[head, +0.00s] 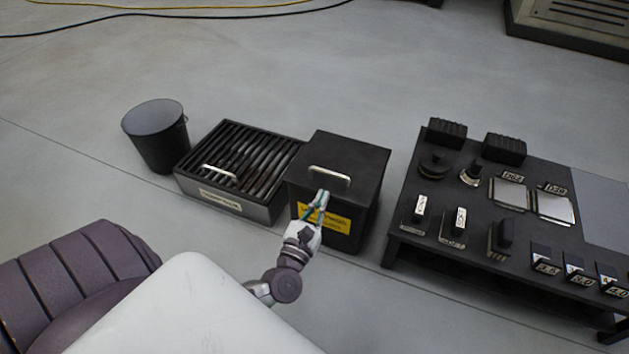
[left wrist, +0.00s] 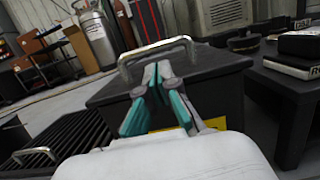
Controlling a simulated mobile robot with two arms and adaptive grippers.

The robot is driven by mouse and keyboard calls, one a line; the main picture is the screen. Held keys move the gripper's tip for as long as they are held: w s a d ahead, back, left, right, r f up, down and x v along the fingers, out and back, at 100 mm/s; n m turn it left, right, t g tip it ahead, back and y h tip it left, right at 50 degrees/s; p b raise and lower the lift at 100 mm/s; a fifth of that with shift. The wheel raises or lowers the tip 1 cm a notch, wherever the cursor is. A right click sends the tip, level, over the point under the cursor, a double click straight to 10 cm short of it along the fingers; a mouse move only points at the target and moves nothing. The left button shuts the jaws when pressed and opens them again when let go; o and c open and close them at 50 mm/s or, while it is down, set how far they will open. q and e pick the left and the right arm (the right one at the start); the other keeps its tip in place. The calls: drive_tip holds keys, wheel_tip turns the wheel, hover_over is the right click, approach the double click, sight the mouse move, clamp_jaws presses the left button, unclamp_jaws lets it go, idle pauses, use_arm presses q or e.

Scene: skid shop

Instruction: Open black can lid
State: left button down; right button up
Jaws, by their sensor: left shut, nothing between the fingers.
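The black can (head: 362,205) is a square black box with a flat lid (head: 358,151) that looks closed. A pale bar handle (head: 329,175) stands near the lid's front edge, and a yellow label is on the front face. My left gripper (head: 322,194) is shut and empty, just in front of the can below the handle. In the left wrist view its teal-padded fingertips (left wrist: 157,70) are close to the handle (left wrist: 155,47); I cannot tell whether they touch it. The lid (left wrist: 205,62) shows behind the fingers. My right gripper is not in view.
A slatted black bin with a handle (head: 240,165) stands left of the can, with a round dark bucket (head: 156,140) beyond it. A black table (head: 470,205) with several parts and labels stands to the right. The floor behind the can is clear.

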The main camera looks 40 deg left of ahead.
sight(326, 188)
use_arm(q)
drive_tip(key=shift+b+x, duration=0.4)
drive_tip(key=shift+x, duration=1.45)
drive_tip(key=shift+r, duration=0.1)
